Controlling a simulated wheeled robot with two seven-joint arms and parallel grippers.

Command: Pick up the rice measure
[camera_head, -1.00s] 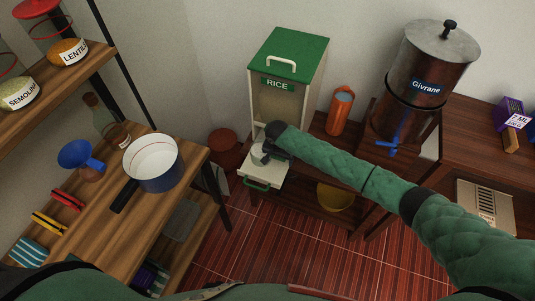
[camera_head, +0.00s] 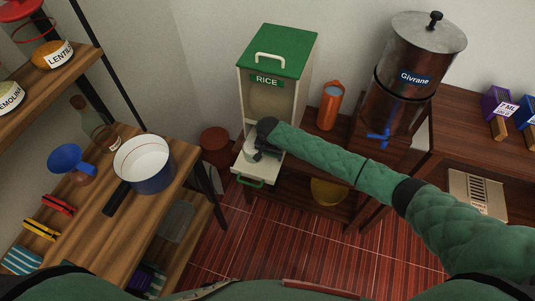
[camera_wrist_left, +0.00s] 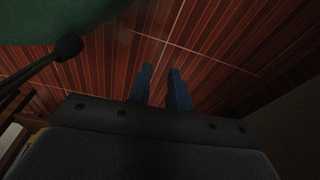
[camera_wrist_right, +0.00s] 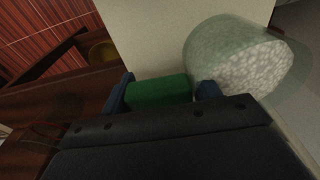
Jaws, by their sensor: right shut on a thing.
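The rice measure (camera_wrist_right: 236,62) is a clear cup filled with pale grains and has a green handle (camera_wrist_right: 158,92). My right gripper (camera_wrist_right: 164,90) is shut on that handle, with one finger on each side. In the head view, my right gripper (camera_head: 262,154) is at the open front of the white rice dispenser (camera_head: 244,110), which has a green lid and a RICE label. The measure (camera_head: 250,146) is partly hidden there behind my gripper. I cannot tell whether it touches the tray. My left gripper (camera_wrist_left: 160,88) has its fingers slightly apart, empty, above the floor.
An orange flask (camera_head: 330,106) and a steel Givrane urn (camera_head: 405,75) stand to the right of the dispenser. A white-and-blue pan (camera_head: 153,178) is on the wooden shelf at the left. A yellow bowl (camera_head: 328,192) sits lower down. The red floor (camera_head: 275,245) in front is clear.

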